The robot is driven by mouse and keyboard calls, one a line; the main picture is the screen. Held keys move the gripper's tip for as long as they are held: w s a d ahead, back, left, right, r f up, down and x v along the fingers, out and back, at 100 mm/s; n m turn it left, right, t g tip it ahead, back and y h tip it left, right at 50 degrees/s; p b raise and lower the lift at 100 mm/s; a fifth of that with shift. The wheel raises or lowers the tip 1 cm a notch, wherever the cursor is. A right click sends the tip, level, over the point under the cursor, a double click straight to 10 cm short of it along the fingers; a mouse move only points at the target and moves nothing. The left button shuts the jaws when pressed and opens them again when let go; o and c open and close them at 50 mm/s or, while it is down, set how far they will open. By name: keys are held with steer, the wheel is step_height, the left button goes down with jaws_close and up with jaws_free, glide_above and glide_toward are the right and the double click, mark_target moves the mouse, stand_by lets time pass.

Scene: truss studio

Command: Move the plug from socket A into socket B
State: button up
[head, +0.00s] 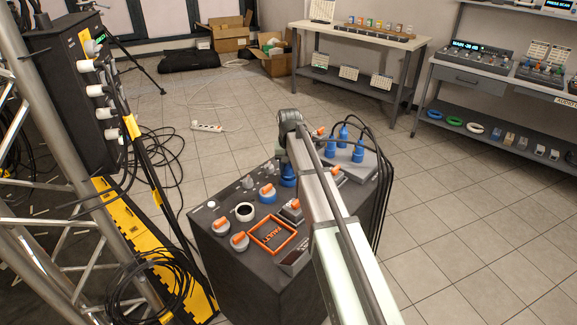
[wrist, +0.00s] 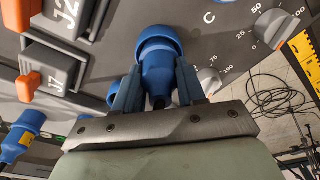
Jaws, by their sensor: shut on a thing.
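A blue plug (wrist: 158,75) stands between the two fingers of my gripper (wrist: 155,88) in the wrist view, and the fingers are shut on its body. Its wide blue end (wrist: 156,40) faces the dark panel; I cannot tell whether it is seated in a socket. In the head view the blue plug (head: 287,175) shows just left of my arm, over the cabinet top (head: 225,270), and my gripper is mostly hidden there. A round black opening with a pale rim (head: 244,212) lies to its left. I cannot read the labels A or B; a letter C shows in the wrist view.
Several orange-handled knobs (head: 240,241) and an orange-framed FAULT panel (head: 272,236) crowd the cabinet top. A grey box (head: 352,167) with blue plugs and black cables stands at its back right. A dial (wrist: 268,27) and orange switches (wrist: 31,83) flank my gripper in the wrist view.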

stand_by(0.3)
steer(key=o, duration=1.8)
steer(key=shift+r, duration=4.45)
